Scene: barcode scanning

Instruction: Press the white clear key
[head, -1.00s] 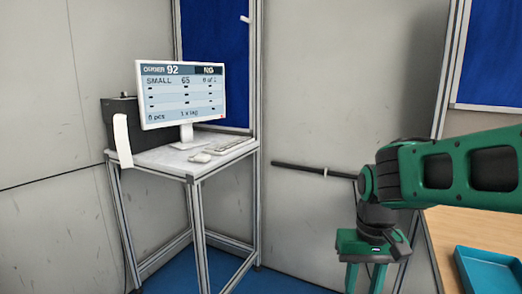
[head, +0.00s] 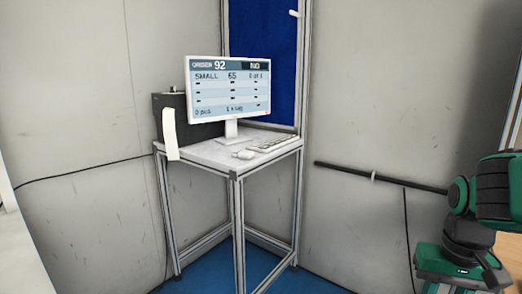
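No key that I can single out as the white clear key shows in the head view. A pale keyboard (head: 274,143) lies on the small table at the right of the monitor's foot, its keys too small to tell apart. A small white mouse (head: 244,154) lies to the left of the keyboard. My gripper (head: 460,280) is at the bottom right edge, well to the right of the table and far from the keyboard. Its green body shows, but its fingertips are cut off by the frame.
The small table (head: 217,159) stands on a metal frame. A dark bar (head: 385,179) runs along the right wall. Blue floor (head: 265,275) shows below.

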